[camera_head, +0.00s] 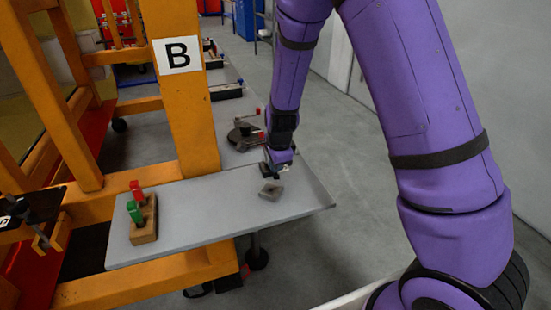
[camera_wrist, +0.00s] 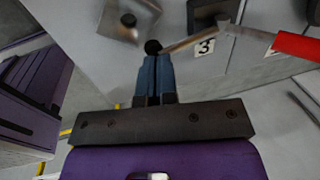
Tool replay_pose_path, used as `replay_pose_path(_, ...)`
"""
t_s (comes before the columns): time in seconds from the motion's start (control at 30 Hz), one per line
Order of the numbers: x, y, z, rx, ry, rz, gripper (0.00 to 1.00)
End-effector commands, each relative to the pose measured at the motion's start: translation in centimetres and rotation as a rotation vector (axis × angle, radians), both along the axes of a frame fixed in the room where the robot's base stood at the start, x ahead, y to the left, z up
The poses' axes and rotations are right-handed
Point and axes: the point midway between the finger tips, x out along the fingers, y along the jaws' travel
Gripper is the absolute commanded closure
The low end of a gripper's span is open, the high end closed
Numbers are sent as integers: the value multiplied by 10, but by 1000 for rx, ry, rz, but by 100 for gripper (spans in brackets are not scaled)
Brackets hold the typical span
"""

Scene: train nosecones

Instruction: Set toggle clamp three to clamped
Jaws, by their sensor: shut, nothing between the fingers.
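Toggle clamp three shows in the wrist view, with its red handle (camera_wrist: 297,45) reaching to the right edge. The "3" label (camera_wrist: 206,47) is beside its dark base (camera_wrist: 210,12). Its metal bar (camera_wrist: 190,40) runs left to a black round tip (camera_wrist: 153,46). My gripper (camera_wrist: 154,58) is shut and empty, its fingertips right at this tip; whether they touch it I cannot tell. I cannot tell whether the clamp is clamped. In the head view my gripper (camera_head: 270,171) is low over the grey table, and it hides part of the clamp area.
A grey metal plate (camera_head: 271,190) lies on the table (camera_head: 210,213) by my gripper. A wooden block (camera_head: 145,225) with red and green pegs stands at the left. An orange post marked B (camera_head: 184,90) rises behind. Other red-handled fixtures (camera_head: 243,135) stand farther back.

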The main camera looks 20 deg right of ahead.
Motion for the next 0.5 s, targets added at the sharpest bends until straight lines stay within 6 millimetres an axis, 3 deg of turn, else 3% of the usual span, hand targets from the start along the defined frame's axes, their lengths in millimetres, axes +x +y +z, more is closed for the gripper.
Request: replay_pose_path(0.5, -12, 0, -23, 0, 2, -1, 100)
